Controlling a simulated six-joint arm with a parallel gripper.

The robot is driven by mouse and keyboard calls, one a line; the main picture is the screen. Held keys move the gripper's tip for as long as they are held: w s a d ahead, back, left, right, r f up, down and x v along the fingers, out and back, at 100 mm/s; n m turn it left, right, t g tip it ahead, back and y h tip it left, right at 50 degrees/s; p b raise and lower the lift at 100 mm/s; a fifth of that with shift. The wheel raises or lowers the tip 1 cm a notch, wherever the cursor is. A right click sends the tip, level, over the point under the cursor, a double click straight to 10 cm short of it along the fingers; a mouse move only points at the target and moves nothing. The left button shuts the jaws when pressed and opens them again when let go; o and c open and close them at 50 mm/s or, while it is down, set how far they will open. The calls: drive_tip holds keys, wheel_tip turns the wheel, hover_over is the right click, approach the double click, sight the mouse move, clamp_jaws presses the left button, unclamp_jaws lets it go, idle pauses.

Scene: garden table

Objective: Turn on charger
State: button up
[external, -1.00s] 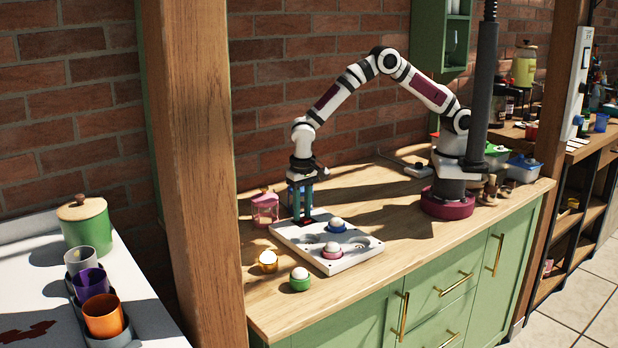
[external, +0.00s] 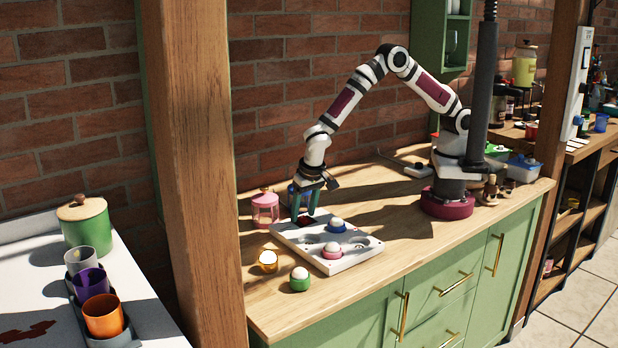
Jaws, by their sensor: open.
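The charger appears to be the white flat board (external: 351,258) on the wooden counter, with round recesses in its top. A blue round piece with a white dome (external: 336,225) and a pink round piece with a white dome (external: 332,250) sit on it. A small red spot (external: 307,220) shows at its back left corner; I cannot tell if it is a switch. My gripper (external: 303,217) is open, tilted, with its fingertips at or just above this corner. I cannot tell whether they touch it. The fingers hide part of the corner.
An orange-yellow round piece (external: 268,261) and a green one with a white dome (external: 299,278) stand in front left. The counter right of the board is clear.

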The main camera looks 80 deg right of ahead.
drive_tip(key=v, duration=1.5)
drive_tip(key=shift+r, duration=0.4)
